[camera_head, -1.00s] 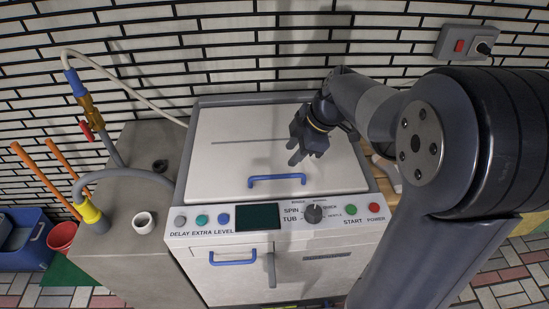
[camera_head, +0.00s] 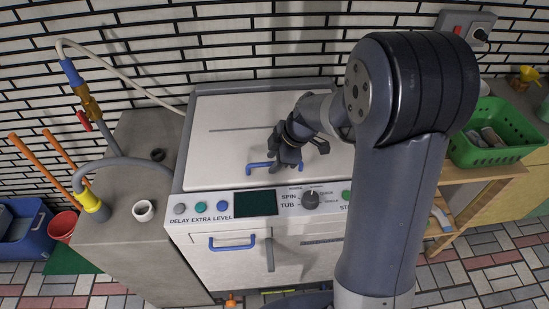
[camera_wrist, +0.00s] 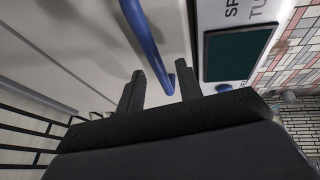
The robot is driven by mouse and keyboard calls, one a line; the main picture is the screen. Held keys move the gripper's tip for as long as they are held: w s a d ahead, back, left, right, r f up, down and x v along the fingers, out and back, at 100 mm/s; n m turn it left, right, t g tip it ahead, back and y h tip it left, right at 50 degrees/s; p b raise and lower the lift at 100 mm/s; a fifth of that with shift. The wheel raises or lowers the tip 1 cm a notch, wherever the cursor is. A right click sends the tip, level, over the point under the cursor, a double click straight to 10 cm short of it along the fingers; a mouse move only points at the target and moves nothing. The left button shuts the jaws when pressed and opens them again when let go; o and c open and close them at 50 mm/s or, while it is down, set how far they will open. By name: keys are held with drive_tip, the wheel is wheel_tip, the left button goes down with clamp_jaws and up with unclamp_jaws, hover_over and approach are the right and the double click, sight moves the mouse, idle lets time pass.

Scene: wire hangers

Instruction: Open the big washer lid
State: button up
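The big washer (camera_head: 228,242) has a white top lid (camera_head: 225,150), lying flat and closed. A blue bar handle (camera_head: 257,167) sits at the lid's front edge. My gripper (camera_head: 285,166) is low over the lid at the handle's right part and hides that part from the head camera. In the wrist view, the two dark fingers of my gripper (camera_wrist: 161,84) are apart, and the blue handle (camera_wrist: 141,30) runs down from the top with its near end between them. I cannot tell whether the fingers touch it.
The control panel with screen (camera_head: 255,203) and knob (camera_head: 311,199) lies just in front of the lid. A lower blue handle (camera_head: 232,242) is on the washer's front. A green basket (camera_head: 490,150) stands right. A grey hose (camera_head: 110,152) and white cup (camera_head: 144,210) are left.

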drive_tip(key=shift+c, duration=0.4)
clamp_jaws()
drive_tip(key=shift+r, duration=0.1)
